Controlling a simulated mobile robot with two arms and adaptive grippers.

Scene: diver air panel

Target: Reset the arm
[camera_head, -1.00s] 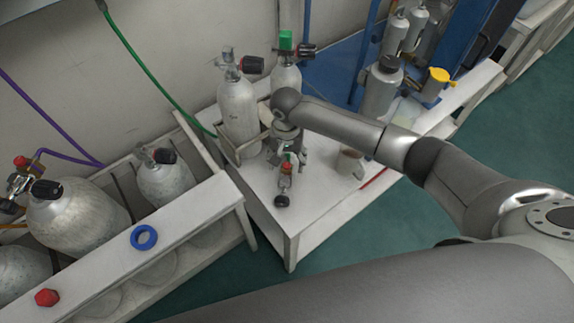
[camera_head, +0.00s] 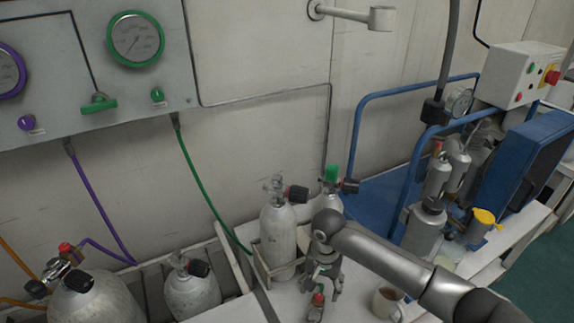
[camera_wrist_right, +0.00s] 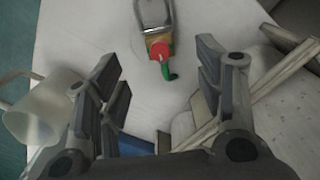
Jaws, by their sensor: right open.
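My right gripper (camera_head: 320,288) points down over the white table beside the standing cylinders. Its fingers are open and empty, as the right wrist view (camera_wrist_right: 160,100) shows. A small metal fitting with a red and green end (camera_wrist_right: 158,48) lies on the table, beyond and between the open fingers. It also shows below the gripper in the head view (camera_head: 316,306), partly cut off by the lower edge. No finger holds it. My right arm reaches in from the lower right. My left gripper is not in view.
A mug (camera_head: 388,302) stands right of my gripper, under the forearm. A tall cylinder (camera_head: 278,240) stands close on the left in a wooden rack. Grey bottles (camera_head: 424,230) and a yellow-topped container (camera_head: 480,228) stand farther right. A gauge panel (camera_head: 90,60) hangs on the wall.

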